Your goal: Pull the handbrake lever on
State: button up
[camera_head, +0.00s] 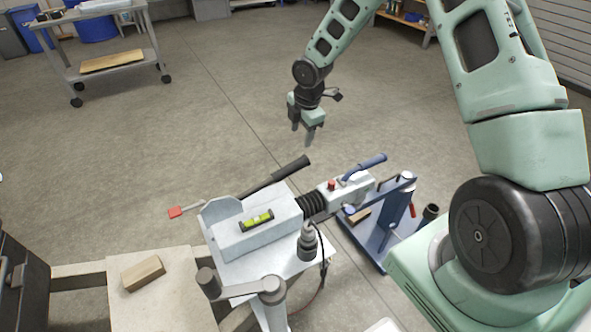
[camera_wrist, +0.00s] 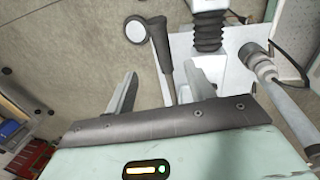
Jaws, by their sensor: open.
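The handbrake lever (camera_head: 291,168) is a dark lever with a black grip, slanting up and right from the grey drawbar housing (camera_head: 262,232). My gripper (camera_head: 303,137) points downward above and beyond the grip's end, apart from it in the head view. Its fingers are spread with nothing held. In the wrist view a dark lever (camera_wrist: 162,50) runs between the two fingers (camera_wrist: 155,92) in the picture. I cannot tell how far below them it lies. A pale round disc with a dark rim shows beside its upper end.
A black bellows (camera_head: 312,204) and coupling with a blue handle (camera_head: 368,166) lie right of the housing. A blue stand (camera_head: 398,205) is under the coupling. A jockey-wheel post with crank (camera_head: 270,292) stands in front. A wood block (camera_head: 143,273) lies left. The floor behind is clear.

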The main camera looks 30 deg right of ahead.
aim_at(296, 163)
jog(key=w+f, duration=0.1)
jog(key=f, duration=0.4)
jog(key=w+f+b, duration=0.1)
jog(key=f, duration=0.4)
jog(key=w+f+b, duration=0.1)
jog(key=f, duration=0.5)
jog(key=shift+a, duration=0.1)
grip_shut()
jog(key=shift+r, duration=0.1)
